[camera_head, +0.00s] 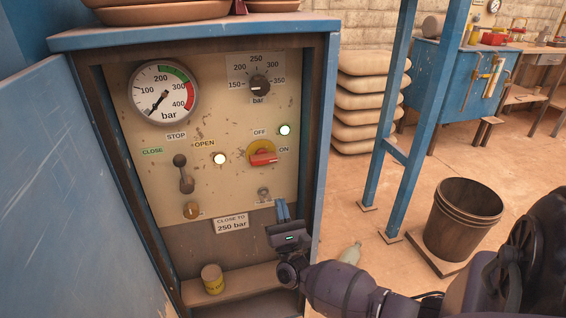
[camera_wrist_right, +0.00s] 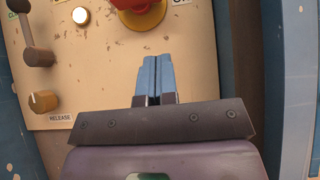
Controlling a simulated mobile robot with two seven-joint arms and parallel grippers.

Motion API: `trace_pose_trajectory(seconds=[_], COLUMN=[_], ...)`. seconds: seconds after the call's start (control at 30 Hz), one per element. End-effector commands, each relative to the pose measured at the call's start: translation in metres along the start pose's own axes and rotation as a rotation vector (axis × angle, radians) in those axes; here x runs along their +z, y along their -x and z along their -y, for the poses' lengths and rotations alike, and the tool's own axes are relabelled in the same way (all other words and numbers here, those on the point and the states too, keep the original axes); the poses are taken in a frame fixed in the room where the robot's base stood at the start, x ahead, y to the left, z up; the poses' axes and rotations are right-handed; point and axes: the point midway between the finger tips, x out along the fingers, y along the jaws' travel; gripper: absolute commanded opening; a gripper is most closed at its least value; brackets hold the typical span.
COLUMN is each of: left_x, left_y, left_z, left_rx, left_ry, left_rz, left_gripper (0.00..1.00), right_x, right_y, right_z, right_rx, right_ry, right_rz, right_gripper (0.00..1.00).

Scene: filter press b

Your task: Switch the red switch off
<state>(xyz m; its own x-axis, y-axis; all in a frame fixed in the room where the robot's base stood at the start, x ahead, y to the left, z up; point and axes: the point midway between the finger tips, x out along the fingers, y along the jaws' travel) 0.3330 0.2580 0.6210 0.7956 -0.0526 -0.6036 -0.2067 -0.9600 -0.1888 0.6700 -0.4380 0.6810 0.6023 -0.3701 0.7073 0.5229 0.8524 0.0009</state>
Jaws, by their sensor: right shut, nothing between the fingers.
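The red switch (camera_head: 263,158) sits on a yellow round plate on the cream control panel (camera_head: 225,181). Its red handle lies roughly sideways, with its right end toward the ON label (camera_head: 283,149); the OFF label (camera_head: 260,132) is above it. The switch also shows at the top edge of the right wrist view (camera_wrist_right: 140,12), partly cut off. My right gripper (camera_head: 282,206) is shut and empty, its blue fingers pointing up below and right of the switch, apart from it. In the right wrist view the fingertips (camera_wrist_right: 156,60) are below the switch. My left gripper is not in view.
The panel also has a pressure gauge (camera_head: 162,92), a black dial (camera_head: 259,86), a lever (camera_head: 184,174), a release knob (camera_head: 192,210) and lit lamps (camera_head: 219,159). The cabinet's blue frame (camera_head: 322,120) stands close to my right gripper. A yellow can (camera_head: 212,279) stands on the lower ledge.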

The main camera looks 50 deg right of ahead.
Motion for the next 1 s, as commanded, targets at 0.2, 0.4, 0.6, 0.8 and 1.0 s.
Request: trace_pose_trajectory(seconds=[0.2, 0.4, 0.6, 0.8, 1.0], left_x=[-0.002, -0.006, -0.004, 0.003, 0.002], left_y=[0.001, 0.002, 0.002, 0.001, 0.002], left_z=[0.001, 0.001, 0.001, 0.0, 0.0], left_rx=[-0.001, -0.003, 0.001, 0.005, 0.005], left_ry=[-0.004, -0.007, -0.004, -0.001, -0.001], left_rz=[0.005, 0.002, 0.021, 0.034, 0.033], left_gripper=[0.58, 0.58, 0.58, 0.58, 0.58], right_x=[0.001, 0.012, 0.025, 0.029, 0.028], right_y=[-0.041, -0.071, -0.084, -0.086, -0.086], right_z=[0.0, 0.0, 0.0, 0.0, 0.0], right_rx=[0.0, -0.002, -0.001, 0.0, 0.001], right_ry=[0.0, -0.003, 0.0, 0.0, 0.001], right_rz=[0.004, 0.006, 0.003, 0.0, 0.0], right_gripper=[0.0, 0.0, 0.0, 0.0, 0.0])
